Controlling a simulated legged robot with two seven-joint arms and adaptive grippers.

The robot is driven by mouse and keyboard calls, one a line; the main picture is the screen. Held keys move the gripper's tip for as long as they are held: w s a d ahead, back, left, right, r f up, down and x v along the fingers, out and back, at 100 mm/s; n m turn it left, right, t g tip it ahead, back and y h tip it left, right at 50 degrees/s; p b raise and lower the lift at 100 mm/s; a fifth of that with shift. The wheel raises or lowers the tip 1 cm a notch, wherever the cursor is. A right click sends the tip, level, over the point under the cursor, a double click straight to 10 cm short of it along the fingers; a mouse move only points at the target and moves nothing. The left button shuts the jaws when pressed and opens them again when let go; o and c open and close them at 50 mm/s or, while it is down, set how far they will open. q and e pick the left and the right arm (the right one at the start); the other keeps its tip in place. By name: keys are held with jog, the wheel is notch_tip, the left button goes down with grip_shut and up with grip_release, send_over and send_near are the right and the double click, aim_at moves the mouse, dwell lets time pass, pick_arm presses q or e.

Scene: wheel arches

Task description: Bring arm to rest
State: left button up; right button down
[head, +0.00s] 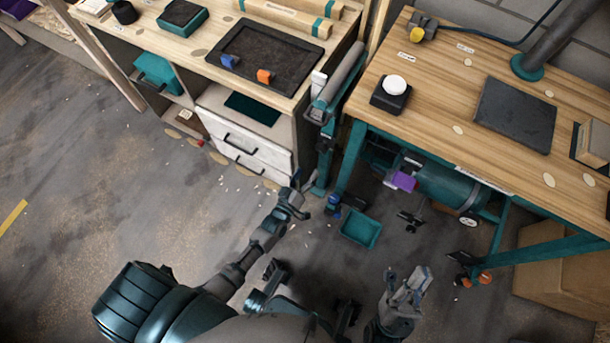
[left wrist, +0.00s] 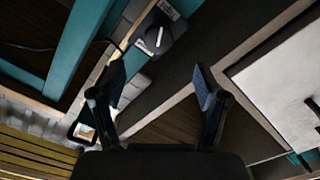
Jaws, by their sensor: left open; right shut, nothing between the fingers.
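My left gripper (head: 296,204) is low in front of the workbenches in the head view, its arm coming in from the left. It is open and empty. In the left wrist view its two fingers (left wrist: 158,95) stand apart, with bench parts behind them. My right gripper (head: 412,287) is at the bottom of the head view, right of centre, pointing up the picture. It is shut and holds nothing that I can see. Both grippers are apart from the benches.
A left workbench (head: 205,60) with white drawers (head: 245,145) and a right table (head: 440,75) stand ahead. A teal bin (head: 361,229) lies on the floor between the grippers. A cardboard box (head: 560,270) is under the right table. The floor at left is mostly clear.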

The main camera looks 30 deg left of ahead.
pick_arm(q)
jog(key=shift+s, duration=0.6)
